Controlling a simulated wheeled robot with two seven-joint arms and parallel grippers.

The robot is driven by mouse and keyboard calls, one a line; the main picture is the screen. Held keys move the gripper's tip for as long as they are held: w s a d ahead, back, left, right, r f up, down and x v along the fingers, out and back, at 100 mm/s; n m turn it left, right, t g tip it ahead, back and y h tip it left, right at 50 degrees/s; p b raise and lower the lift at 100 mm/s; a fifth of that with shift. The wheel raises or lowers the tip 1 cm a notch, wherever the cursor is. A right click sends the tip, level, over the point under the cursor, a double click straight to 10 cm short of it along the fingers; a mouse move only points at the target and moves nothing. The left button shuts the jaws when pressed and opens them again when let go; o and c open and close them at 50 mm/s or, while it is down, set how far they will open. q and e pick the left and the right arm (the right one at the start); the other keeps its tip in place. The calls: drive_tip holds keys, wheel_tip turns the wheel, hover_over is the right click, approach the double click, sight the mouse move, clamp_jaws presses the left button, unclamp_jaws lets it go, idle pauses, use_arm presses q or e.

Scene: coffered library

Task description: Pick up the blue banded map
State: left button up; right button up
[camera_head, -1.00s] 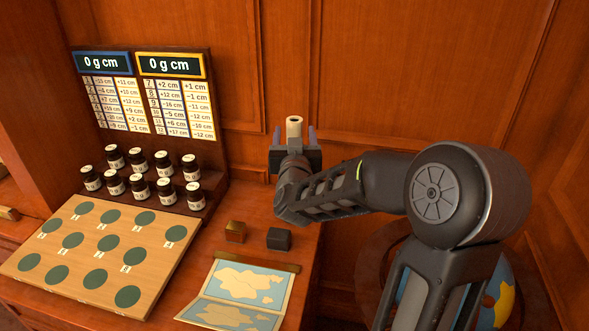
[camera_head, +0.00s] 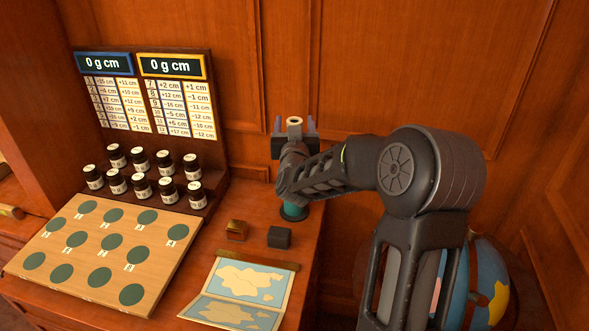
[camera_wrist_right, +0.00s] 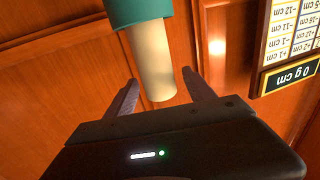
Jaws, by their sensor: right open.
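A pale cream rolled map stands upright at the back of the desk; its open top end (camera_head: 294,122) shows above my right gripper. A wider teal part (camera_head: 293,212) shows low behind my arm; I cannot tell if it is a band or a holder. In the right wrist view the cream roll (camera_wrist_right: 155,60) comes out of the teal part (camera_wrist_right: 138,12). My right gripper (camera_head: 294,126) is open, its fingers (camera_wrist_right: 160,80) on either side of the roll's end with gaps. My arm hides the roll's middle. My left gripper is not in view.
A board with dark green discs (camera_head: 185,262) and several dark jars (camera_head: 165,188) fill the left. A globe (camera_head: 490,290) stands right; a panelled wall is behind.

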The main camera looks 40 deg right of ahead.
drive_tip(key=shift+c, duration=0.4)
clamp_jaws()
idle(0.4)
